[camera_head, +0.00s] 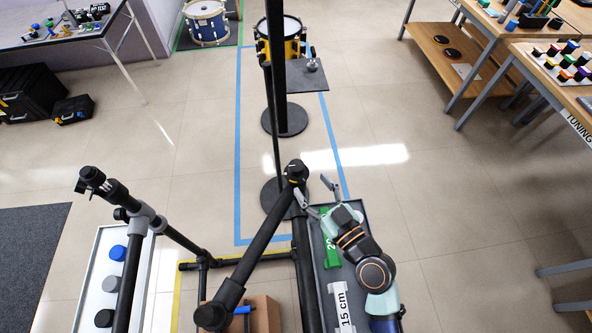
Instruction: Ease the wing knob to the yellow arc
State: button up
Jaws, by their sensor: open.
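My gripper (312,189) is at the centre right, fingers spread apart and empty. Its fingers point up and left toward a black clamp joint (295,170) at the top of a slanted black tube. The left fingertip is close beside the joint; I cannot tell whether it touches. A small yellow-orange mark (293,179) shows on the joint. It is too small to tell whether it is the yellow arc. The wing knob cannot be made out clearly there.
Black tubes (262,240) form a rack around my gripper. A grey tray (312,275) with green and "15 cm" labels lies below my arm. A white tray (84,292) with round pads is at left. Drums (207,22) stand behind. Tiled floor (420,200) is clear at right.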

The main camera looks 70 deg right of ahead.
aim_at(301, 172)
jog(key=p+x, duration=0.1)
jog(key=x, duration=0.7)
jog(key=shift+r+p, duration=0.15)
jog(key=shift+p, duration=0.25)
jog(key=c, duration=1.2)
jog(key=shift+b, duration=0.35)
